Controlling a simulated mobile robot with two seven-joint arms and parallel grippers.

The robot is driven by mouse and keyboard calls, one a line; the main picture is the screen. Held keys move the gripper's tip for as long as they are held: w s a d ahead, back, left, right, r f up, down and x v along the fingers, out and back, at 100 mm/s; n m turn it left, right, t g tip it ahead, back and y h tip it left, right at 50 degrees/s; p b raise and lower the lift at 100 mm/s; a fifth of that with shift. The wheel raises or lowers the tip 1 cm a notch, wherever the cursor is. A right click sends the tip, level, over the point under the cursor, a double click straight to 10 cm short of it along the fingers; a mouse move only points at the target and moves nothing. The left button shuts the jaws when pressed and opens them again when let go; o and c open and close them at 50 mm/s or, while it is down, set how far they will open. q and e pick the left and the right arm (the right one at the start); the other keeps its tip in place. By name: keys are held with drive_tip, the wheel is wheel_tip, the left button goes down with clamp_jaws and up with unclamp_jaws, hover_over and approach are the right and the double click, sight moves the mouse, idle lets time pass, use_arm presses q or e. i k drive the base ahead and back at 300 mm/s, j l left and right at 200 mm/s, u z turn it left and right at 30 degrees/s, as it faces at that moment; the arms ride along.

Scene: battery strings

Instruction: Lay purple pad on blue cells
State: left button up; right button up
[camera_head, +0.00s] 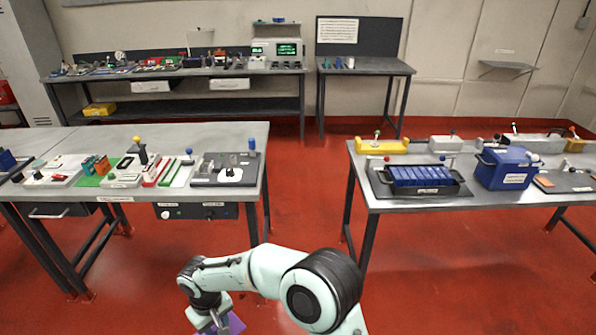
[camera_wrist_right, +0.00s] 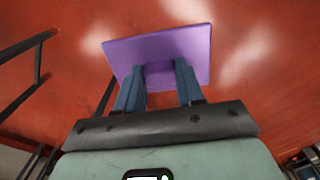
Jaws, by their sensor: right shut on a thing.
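The purple pad (camera_head: 236,323) is a thin flat square, partly cut off at the bottom of the head view. It also shows in the right wrist view (camera_wrist_right: 170,47), slightly tilted. My right gripper (camera_wrist_right: 160,78) is shut on the pad, which sits across its two dark fingertips above the red floor. In the head view the right gripper (camera_head: 215,324) hangs low in front of the tables. The blue cells (camera_head: 418,175) stand in a row in a black tray (camera_head: 455,187) on the right table, well away from the pad. My left gripper is not in view.
The right table (camera_head: 400,204) also carries a blue box (camera_head: 506,168) right of the tray and a yellow holder (camera_head: 381,146) behind it. The left table (camera_head: 240,137) holds many small parts. Open red floor (camera_head: 300,225) lies between the tables.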

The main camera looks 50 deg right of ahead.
sight(422, 173)
drive_tip(key=l+z, duration=0.35)
drive_tip(key=l, duration=3.2)
drive_tip(key=k, duration=0.05)
